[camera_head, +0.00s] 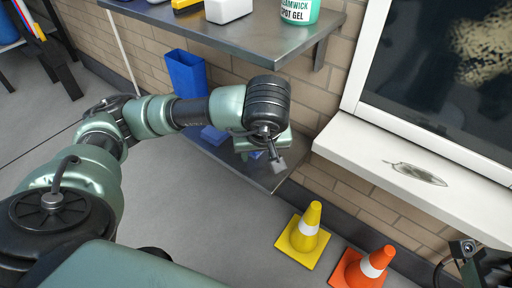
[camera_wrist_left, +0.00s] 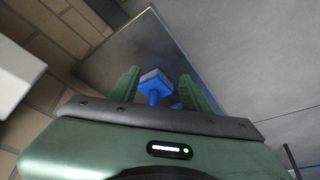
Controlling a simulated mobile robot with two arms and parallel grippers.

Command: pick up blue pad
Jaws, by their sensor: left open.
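My left gripper (camera_head: 262,143) is over the lower metal shelf in the head view, where its hand hides its fingers. In the left wrist view its two green fingers (camera_wrist_left: 158,80) are apart, so it is open. A blue piece with a flat block and a narrow stem (camera_wrist_left: 155,78) shows between the fingers, against the shelf; I cannot tell whether they touch it. Another bit of blue shows beside the right finger. In the head view a blue piece (camera_head: 213,134) lies on the shelf left of my gripper, and more blue shows just behind the hand. Which one is the pad is unclear.
A tall blue bin (camera_head: 186,73) stands on the lower shelf (camera_head: 262,178) near the wall. The upper shelf (camera_head: 240,40) holds a white container and a green-white tub (camera_head: 299,10). A yellow cone (camera_head: 306,230) and an orange cone (camera_head: 366,268) stand on the floor by the wall.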

